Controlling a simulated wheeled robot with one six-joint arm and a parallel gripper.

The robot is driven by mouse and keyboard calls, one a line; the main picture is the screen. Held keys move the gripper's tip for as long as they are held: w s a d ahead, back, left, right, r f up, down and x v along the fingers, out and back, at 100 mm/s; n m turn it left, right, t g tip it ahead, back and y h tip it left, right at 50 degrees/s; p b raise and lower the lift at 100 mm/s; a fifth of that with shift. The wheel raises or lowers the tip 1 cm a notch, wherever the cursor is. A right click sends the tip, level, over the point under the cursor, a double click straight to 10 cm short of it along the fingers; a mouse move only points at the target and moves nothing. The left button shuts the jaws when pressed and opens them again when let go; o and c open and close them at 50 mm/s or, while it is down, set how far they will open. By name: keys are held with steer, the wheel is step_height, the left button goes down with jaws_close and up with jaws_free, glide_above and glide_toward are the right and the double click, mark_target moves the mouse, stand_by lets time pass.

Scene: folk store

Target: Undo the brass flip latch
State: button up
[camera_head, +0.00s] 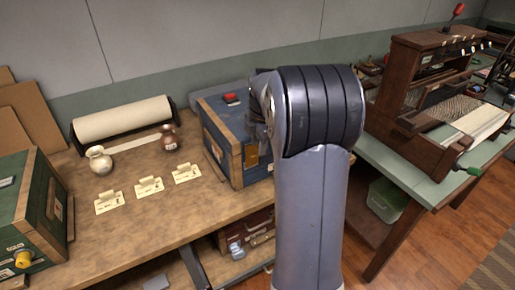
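A blue box with wooden edges (222,151) stands on the workbench, with a red button (231,99) on its top. A small brass-coloured piece (251,156) shows on its front, right beside my arm. I cannot tell for sure whether it is the flip latch, or how it is set. My arm rises in front of the box and covers its right part. My gripper is at the box's front, mostly hidden behind my arm. Its fingertips do not show clearly, so I cannot see whether it is open or touching anything.
A green box (35,205) with a yellow knob (23,259) stands at the left. A wooden loom (425,80) stands on the right table.

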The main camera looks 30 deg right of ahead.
steer(key=shift+w+f, duration=0.2)
steer(key=shift+f, duration=1.2)
steer(key=shift+c, duration=0.3)
jaws_close()
